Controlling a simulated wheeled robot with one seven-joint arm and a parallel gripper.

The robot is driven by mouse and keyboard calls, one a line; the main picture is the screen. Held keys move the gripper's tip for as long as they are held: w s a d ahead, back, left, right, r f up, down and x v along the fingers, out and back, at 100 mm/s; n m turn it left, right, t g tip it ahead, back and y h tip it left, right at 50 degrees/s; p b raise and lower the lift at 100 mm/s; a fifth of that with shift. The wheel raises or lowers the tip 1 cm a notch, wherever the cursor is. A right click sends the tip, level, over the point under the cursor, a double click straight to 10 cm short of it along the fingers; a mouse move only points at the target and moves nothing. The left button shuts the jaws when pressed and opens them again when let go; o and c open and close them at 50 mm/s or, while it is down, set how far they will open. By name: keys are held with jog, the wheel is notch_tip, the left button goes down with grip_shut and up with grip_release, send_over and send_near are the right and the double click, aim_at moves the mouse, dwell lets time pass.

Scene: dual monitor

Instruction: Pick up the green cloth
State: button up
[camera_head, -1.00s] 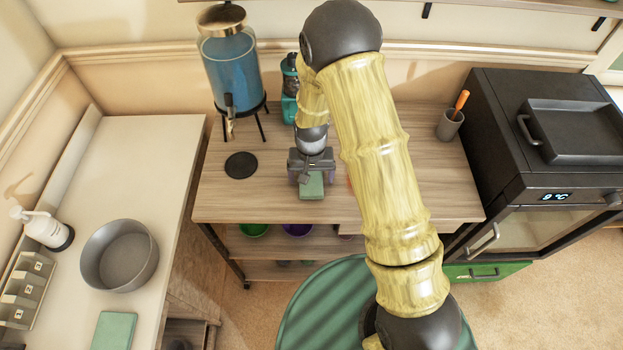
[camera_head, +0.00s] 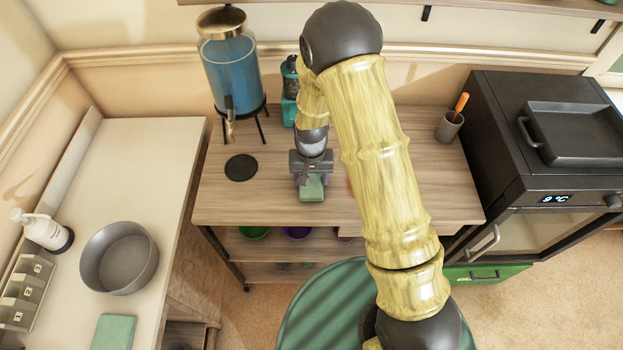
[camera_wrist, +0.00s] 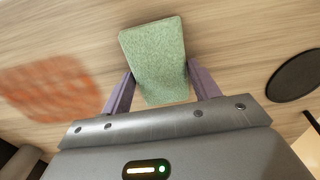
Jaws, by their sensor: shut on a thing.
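The green cloth (camera_head: 312,188) is a small, folded-looking green block near the front middle of the wooden table. My gripper (camera_head: 311,179) points down over it. In the wrist view the cloth (camera_wrist: 157,58) lies between the two purple fingers of my gripper (camera_wrist: 161,86), one against each side. The gripper is shut on it. The cloth's far part extends beyond the fingertips, and its near end is partly hidden by the gripper body. I cannot tell whether it is clear of the tabletop.
A black round coaster (camera_head: 241,167) and a blue drink dispenser (camera_head: 232,72) are to the left. A grey cup (camera_head: 450,126) and a black oven (camera_head: 545,140) are to the right. A grey bowl (camera_head: 119,257) and a flat teal item (camera_head: 114,332) sit on the white counter (camera_head: 150,160).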

aim_at(313, 180)
notch_tip(313, 180, up, 10)
jog(key=shift+b, duration=0.35)
dwell(0.4)
jog(key=o, duration=0.4)
jog(key=c, duration=0.3)
jog(key=d+r+p, duration=0.1)
jog(key=d+p, duration=0.3)
jog(key=p, duration=0.2)
jog(key=w+d+r+p, duration=0.1)
jog(key=d+p, duration=0.4)
jog(key=p, duration=0.2)
jog(key=d+r+p, duration=0.1)
jog(key=d+p, duration=0.3)
jog(key=p, duration=0.2)
jog(key=shift+w+d, duration=0.3)
jog(key=shift+w, duration=0.05)
jog(key=shift+a, duration=0.1)
